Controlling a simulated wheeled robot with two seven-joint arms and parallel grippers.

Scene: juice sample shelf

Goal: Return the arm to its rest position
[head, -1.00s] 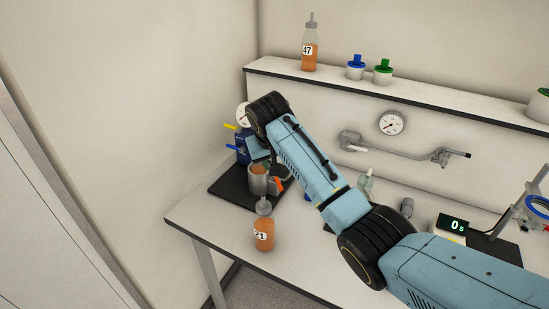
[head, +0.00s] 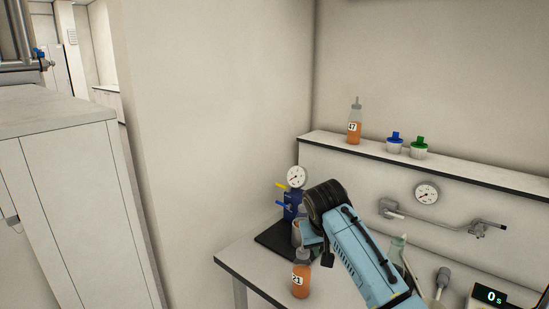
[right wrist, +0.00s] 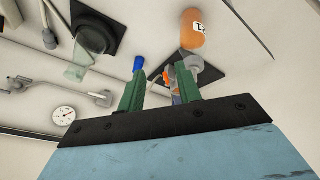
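My right arm (head: 362,258) reaches in from the lower right of the head view, its wrist over the dark mat (head: 272,241). My right gripper (right wrist: 160,72) shows two green fingers apart in the right wrist view, with nothing clearly held between them. In the head view its fingers are hidden behind the wrist. My left gripper is not in view.
A blue device with a round gauge (head: 293,205) stands at the mat's back. Bottle 47 (head: 355,132), a blue-lidded cup (head: 394,145) and a green-lidded cup (head: 419,148) stand on the shelf. A flask (head: 398,246) and a timer (head: 490,296) lie to the arm's right.

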